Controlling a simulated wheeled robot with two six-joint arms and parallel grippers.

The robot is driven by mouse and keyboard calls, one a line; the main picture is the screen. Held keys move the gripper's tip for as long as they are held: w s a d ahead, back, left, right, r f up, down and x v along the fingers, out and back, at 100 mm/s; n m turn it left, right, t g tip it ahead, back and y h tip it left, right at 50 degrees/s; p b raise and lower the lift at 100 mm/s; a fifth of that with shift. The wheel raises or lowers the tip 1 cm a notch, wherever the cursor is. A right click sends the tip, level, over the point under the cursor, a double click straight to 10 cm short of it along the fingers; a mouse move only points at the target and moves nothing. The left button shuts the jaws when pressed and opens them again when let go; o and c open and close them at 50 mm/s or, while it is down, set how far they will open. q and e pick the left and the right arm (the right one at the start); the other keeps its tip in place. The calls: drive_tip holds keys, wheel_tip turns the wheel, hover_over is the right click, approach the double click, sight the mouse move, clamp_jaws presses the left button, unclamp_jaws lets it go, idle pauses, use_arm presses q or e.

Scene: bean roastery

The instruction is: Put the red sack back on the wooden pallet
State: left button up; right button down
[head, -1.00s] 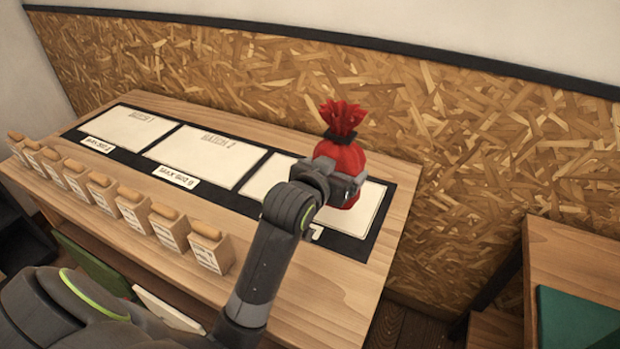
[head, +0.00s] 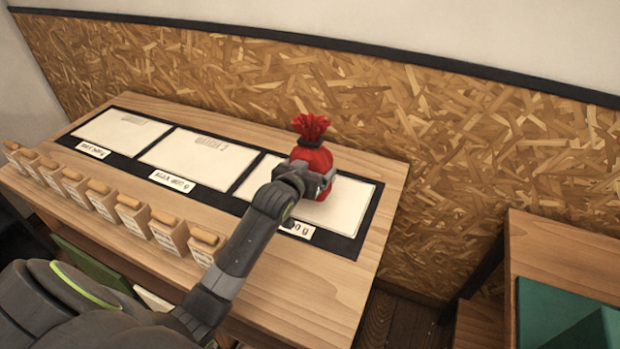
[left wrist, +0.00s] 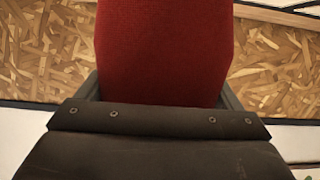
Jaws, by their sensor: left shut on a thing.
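The red sack (head: 312,157) has a tied, ruffled top and is upright over the right white panel of the table's black mat in the head view. My left gripper (head: 307,179) is shut around the sack's body. In the left wrist view the sack (left wrist: 165,50) fills the space between the fingers. I cannot tell whether the sack's bottom touches the panel. My right gripper is not in view. No wooden pallet can be made out in these frames.
The wooden table (head: 335,290) carries a black mat (head: 345,245) with white panels and label cards. A chipboard wall (head: 440,150) stands behind. A second wooden surface with a teal item (head: 555,310) is at right.

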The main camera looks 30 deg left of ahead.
use_arm(q)
drive_tip(key=shift+f, duration=1.6)
drive_tip(key=shift+f, duration=0.1)
drive_tip(key=o, duration=1.4)
drive_tip(key=shift+f, duration=0.2)
drive_tip(key=shift+o, duration=0.8)
drive_tip(key=shift+s, duration=0.1)
